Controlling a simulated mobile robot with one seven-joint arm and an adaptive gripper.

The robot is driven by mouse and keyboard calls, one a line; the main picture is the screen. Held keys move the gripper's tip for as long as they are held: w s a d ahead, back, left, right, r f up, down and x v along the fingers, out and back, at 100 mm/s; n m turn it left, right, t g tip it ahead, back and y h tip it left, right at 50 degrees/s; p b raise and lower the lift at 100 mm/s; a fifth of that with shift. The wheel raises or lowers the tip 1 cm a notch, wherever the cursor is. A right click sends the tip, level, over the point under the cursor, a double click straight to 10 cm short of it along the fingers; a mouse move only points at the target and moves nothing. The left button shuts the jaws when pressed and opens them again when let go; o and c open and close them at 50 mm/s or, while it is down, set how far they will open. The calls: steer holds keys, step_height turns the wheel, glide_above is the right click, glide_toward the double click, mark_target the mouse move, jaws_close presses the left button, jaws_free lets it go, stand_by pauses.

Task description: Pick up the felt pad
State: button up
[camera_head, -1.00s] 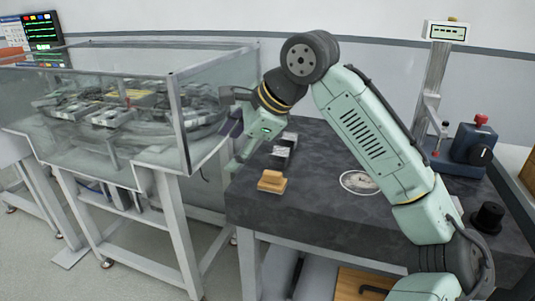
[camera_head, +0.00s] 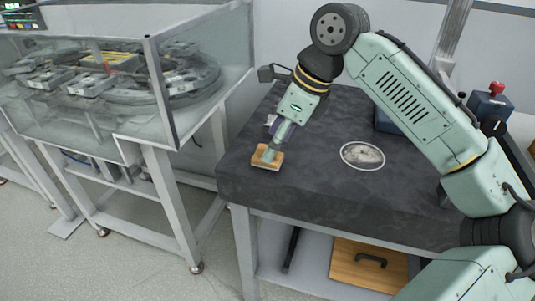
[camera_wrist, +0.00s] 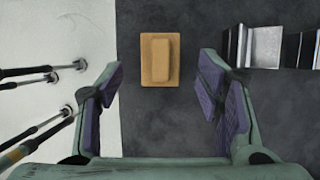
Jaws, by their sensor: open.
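A tan rectangular block with a raised grip, which I take for the felt pad (camera_head: 257,163), lies near the left edge of the dark bench (camera_head: 315,190). The pad also shows in the wrist view (camera_wrist: 160,60), flat on the dark surface and a little left of its midline with the picture. My gripper (camera_head: 272,150) points down over the pad and partly covers it in the head view. In the wrist view the gripper's purple-lined fingers (camera_wrist: 162,80) are spread wide, with the pad ahead between their tips and clear space on both sides. Nothing is held.
Metal blocks (camera_wrist: 266,45) stand to the right of the pad in the wrist view. A round disc (camera_head: 362,155) lies mid-bench. A blue device with a red knob (camera_head: 492,105) stands at the back right. A glass-walled ring track (camera_head: 110,75) stands left, across a gap.

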steer(key=shift+x, duration=1.45)
steer(key=shift+a, duration=0.1)
steer(key=shift+c, duration=0.4)
steer(key=c, duration=1.2)
steer(key=shift+o, duration=0.2)
steer(key=shift+r, duration=0.1)
